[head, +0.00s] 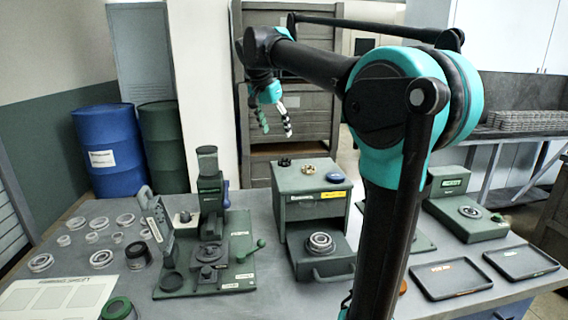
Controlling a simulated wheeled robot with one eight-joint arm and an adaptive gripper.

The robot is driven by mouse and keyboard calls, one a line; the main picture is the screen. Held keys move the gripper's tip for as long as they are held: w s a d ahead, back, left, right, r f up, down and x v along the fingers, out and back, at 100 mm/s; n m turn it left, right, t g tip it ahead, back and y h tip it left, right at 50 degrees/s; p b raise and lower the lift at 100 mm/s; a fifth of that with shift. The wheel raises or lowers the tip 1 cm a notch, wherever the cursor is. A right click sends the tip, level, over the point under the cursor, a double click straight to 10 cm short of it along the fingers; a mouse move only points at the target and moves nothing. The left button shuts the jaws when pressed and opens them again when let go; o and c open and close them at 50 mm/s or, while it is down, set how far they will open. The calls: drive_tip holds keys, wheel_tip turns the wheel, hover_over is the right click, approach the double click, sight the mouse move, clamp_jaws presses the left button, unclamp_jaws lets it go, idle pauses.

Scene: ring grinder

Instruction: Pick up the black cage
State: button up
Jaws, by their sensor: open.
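My gripper (277,132) hangs high above the back of the grey table, with its fingers apart and nothing between them. It is up and behind the green box (312,208) in the middle. On top of that box lie a bronze-dark toothed ring (284,162), a small light ring (308,169) and a blue disc (333,178). A black round, cup-like piece (138,256) stands at the left of the table, beside the green press. I cannot tell for sure which piece is the black cage. My gripper is apart from all of them.
A tall green press (209,215) on a green base stands left of centre. Several silver rings (101,258) lie at the far left. Two dark trays (450,278) lie at the right, near another green fixture (468,215). My arm hides part of the table right of centre.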

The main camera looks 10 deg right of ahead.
sight(285, 164)
drive_tip(key=x, duration=1.2)
drive_tip(key=shift+a+f, duration=0.1)
drive_tip(key=c, duration=0.8)
